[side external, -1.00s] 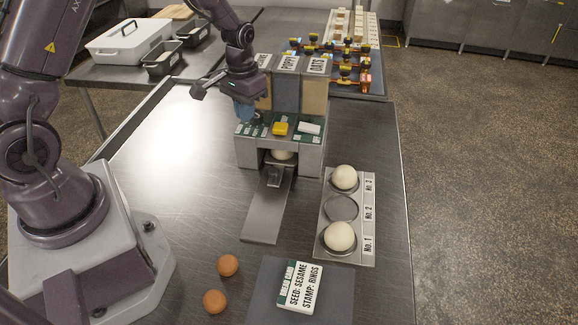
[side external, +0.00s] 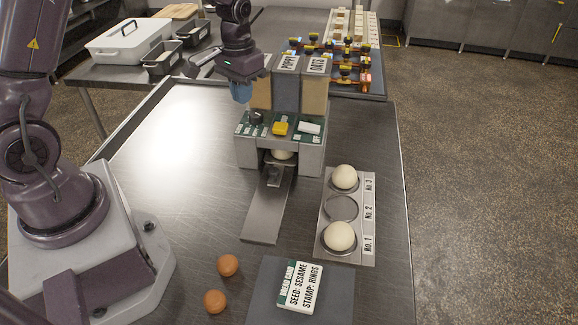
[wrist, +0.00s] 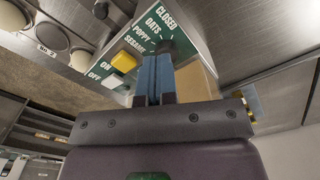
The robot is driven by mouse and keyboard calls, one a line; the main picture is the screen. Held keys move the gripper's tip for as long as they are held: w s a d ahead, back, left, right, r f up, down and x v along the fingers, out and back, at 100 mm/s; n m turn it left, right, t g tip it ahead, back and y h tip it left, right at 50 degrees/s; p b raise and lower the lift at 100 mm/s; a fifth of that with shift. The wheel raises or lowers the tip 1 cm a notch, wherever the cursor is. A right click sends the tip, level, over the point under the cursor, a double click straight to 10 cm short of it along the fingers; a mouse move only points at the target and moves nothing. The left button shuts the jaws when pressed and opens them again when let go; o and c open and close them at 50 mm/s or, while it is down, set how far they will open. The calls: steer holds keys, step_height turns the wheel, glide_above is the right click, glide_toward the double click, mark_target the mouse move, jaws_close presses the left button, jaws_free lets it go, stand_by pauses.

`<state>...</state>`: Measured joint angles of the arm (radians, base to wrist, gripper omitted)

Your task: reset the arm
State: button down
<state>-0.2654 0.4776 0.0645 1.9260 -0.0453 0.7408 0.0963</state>
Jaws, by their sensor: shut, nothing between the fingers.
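My gripper (side external: 241,92) is shut and empty, with blue fingers. It hangs above and a little left of the seeding machine's control panel (side external: 268,128), apart from it. In the wrist view the shut fingers (wrist: 155,78) point at the panel, near the dial labels CLOSED, OATS, POPPY and SESAME. A dark knob (side external: 256,118) stands at the panel's left; its setting cannot be told. A yellow button (side external: 280,128) and a white switch (side external: 309,128) are to its right. A pale dough ball (side external: 282,154) sits inside the machine's opening.
A tray (side external: 327,243) right of the machine holds dough balls (side external: 344,176) at No. 3 and No. 1; No. 2 is empty. A bread card (side external: 301,285) reads sesame, rings. Hoppers (side external: 286,88) stand behind the panel. The left tabletop is clear.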

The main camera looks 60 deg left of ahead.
steer(key=shift+s, duration=0.1)
steer(key=s+d+r+m+t, duration=0.1)
steer(key=s+d+r+t, duration=0.1)
steer(key=s+d+r, duration=0.4)
steer(key=s+d+r+m+t, duration=0.2)
steer(key=s+d+r, duration=0.4)
steer(key=s+r, duration=0.4)
step_height(320, 180, up, 2)
steer(key=shift+s+r+t, duration=0.1)
steer(key=shift+s+t, duration=0.25)
steer(key=shift+t, duration=0.45)
